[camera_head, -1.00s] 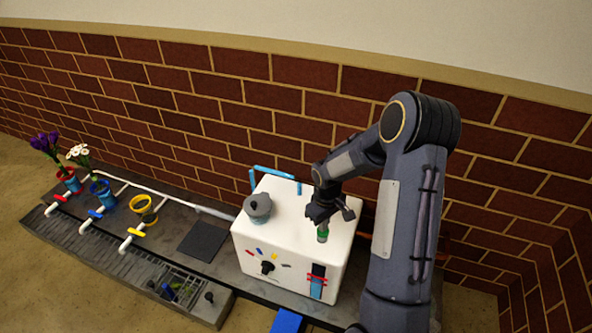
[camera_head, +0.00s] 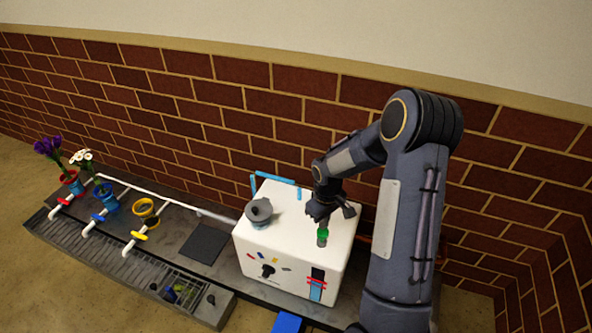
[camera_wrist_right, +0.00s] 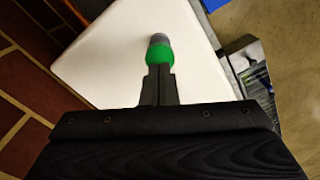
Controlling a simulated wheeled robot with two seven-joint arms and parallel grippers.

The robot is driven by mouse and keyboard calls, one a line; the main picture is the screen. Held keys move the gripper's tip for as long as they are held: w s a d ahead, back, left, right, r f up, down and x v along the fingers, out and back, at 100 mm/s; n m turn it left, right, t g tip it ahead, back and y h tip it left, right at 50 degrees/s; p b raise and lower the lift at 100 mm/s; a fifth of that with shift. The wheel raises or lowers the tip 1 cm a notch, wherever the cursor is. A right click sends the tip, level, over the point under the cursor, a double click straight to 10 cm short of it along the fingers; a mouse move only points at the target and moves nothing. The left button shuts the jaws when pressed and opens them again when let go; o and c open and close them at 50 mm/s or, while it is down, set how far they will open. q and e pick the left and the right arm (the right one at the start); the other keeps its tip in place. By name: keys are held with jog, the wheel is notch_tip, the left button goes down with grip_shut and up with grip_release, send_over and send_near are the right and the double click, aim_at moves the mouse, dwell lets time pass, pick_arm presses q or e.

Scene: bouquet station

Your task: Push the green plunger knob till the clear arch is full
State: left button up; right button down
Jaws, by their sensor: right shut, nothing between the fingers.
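The green plunger knob (camera_head: 322,234) stands on a grey stem on top of the white box (camera_head: 265,285). My right gripper (camera_head: 322,221) is shut and empty, pointing down just above the knob. In the right wrist view its closed fingertips (camera_wrist_right: 158,72) are at the green knob (camera_wrist_right: 159,54); I cannot tell whether they touch. The arch (camera_head: 275,178) stands at the back of the box top and shows light blue along its legs and crossbar; its exact fill is too small to tell. My left gripper is not in view.
A grey pot (camera_head: 259,211) sits on the box top, left of the knob. The box front has a dark dial (camera_head: 267,271) and a gauge with a blue strip (camera_head: 316,292). Flower pots (camera_head: 145,210) and pipes with taps line the bench at left. A brick wall stands behind.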

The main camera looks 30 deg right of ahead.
jog(key=shift+r, duration=0.1)
dwell(0.4)
notch_tip(320, 180, up, 9)
jog(key=p, duration=0.6)
jog(key=shift+p, duration=0.4)
